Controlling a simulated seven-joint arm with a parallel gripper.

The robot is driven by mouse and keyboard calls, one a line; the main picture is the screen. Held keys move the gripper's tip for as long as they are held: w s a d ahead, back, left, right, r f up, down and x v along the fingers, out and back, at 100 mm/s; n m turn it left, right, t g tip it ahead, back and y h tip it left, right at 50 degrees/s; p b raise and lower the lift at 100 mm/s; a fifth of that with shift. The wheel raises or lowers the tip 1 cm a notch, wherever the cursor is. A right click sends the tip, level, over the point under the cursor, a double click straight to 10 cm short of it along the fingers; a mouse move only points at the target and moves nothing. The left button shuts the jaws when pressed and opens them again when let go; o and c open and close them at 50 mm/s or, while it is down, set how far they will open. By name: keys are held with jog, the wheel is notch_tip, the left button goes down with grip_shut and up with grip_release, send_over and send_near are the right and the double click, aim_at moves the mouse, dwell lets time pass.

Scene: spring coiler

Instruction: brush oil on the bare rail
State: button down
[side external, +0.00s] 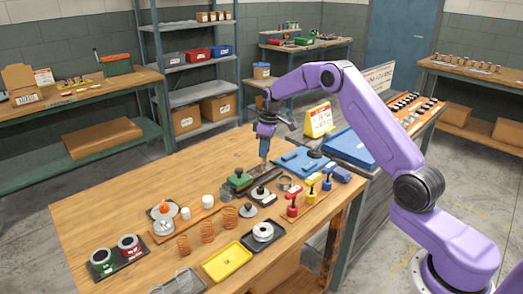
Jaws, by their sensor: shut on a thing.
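My gripper (265,133) points down over the back middle of the wooden bench and is shut on a slim upright tool (264,150), which looks like the brush. Its lower end is just above or touching a small dark fixture (261,193) or the low block behind it; I cannot tell which.
Red, yellow and blue hand-pump-like items (311,184) stand to the right. A blue tray (300,161) lies behind. The bench's left part is clear.

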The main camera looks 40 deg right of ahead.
jog(key=shift+d, duration=0.3)
jog(key=shift+d, duration=1.65)
jog(key=shift+a, duration=0.1)
jog(key=shift+a, duration=3.6)
jog(key=shift+a, duration=0.15)
jog(key=shift+a, duration=0.7)
